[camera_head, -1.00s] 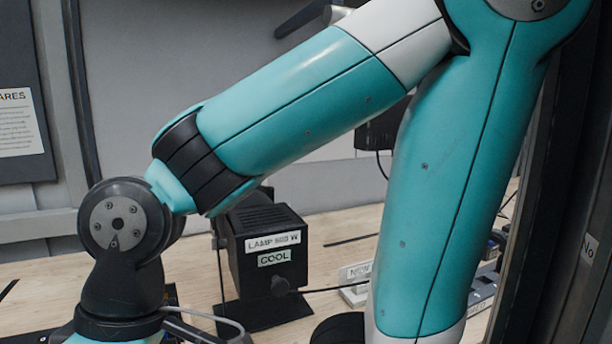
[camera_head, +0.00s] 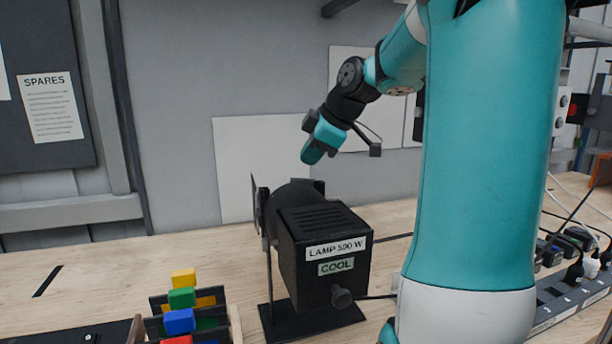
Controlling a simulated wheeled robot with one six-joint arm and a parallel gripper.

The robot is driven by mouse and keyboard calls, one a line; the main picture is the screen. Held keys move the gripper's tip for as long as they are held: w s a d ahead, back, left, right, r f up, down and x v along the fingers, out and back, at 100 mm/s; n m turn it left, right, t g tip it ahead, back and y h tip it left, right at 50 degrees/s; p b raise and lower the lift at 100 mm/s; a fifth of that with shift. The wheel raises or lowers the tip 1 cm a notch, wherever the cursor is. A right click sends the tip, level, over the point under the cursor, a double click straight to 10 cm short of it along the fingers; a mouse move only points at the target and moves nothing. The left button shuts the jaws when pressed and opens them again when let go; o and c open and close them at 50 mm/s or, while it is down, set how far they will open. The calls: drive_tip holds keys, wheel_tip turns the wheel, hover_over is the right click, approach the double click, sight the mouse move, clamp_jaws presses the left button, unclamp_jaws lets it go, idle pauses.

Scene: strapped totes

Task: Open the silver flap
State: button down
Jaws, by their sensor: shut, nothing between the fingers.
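A black lamp (camera_head: 322,250) labelled "LAMP 500 W" and "COOL" stands on the bench in the head view. Its front faces away, with one thin dark flap (camera_head: 259,212) upright at its left side and the edge of another behind its round front housing. No flap looks clearly silver from here; the lamp's front face is hidden. My gripper (camera_head: 311,154) is above and behind the lamp, pointing down to the left, apart from it. It is shut and empty.
A dark rack with coloured blocks (camera_head: 181,298) is left of the lamp. A power strip (camera_head: 568,300) with plugs and cables lies at the right. White panels lean on the back wall. My upper arm hides the area right of the lamp.

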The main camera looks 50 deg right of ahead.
drive_tip(key=w+d+f+p, duration=0.1)
drive_tip(key=w+d+f, duration=0.3)
drive_tip(key=f, duration=0.3)
drive_tip(key=shift+w+h, duration=0.35)
drive_tip(key=shift+h, duration=0.05)
drive_tip(key=shift+d, duration=0.15)
